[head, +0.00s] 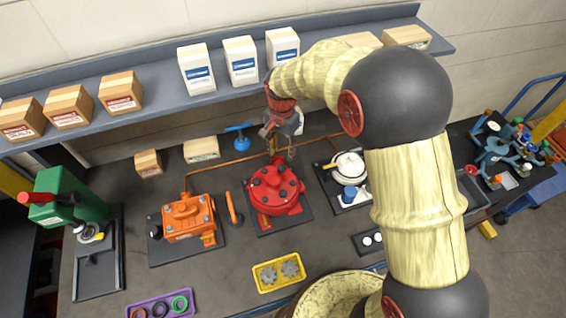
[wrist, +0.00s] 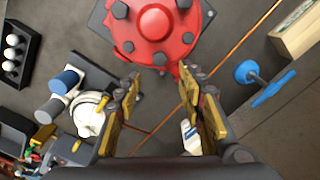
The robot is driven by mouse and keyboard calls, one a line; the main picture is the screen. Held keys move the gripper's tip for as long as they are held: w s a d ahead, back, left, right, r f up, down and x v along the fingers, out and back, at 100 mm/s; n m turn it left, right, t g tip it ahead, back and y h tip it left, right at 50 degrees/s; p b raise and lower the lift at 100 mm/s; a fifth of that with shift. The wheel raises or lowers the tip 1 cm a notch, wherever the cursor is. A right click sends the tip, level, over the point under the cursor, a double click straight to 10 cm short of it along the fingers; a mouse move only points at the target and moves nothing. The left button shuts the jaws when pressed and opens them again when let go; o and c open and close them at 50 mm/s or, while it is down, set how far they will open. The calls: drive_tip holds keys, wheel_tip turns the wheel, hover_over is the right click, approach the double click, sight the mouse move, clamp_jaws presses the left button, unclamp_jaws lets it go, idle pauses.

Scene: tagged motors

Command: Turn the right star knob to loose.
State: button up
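My gripper (head: 282,151) hangs above the back edge of the red round motor (head: 262,197), its fingers pointing down. In the wrist view my gripper (wrist: 160,88) is open, with yellow-padded fingers apart and nothing held between them. The red motor (wrist: 174,45) is just beyond the fingertips there, partly cut off by the top edge. Several dark knobs or bolt heads ring its cover around a pale red centre. I cannot tell which of these, if any, is the right star knob, nor its setting. The fingers look apart from the motor.
An orange motor (head: 187,218) stands left of the red one, and a white pump with a blue part (head: 349,194) stands right. A yellow tray (head: 264,286) holds grey star-shaped parts in front. A blue T-handled item (head: 239,138) lies behind. A shelf (head: 151,111) with boxes runs along the wall.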

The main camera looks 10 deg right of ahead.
sight(282, 166)
drive_tip(key=shift+f, duration=3.9)
drive_tip(key=c, duration=0.3)
clamp_jaws()
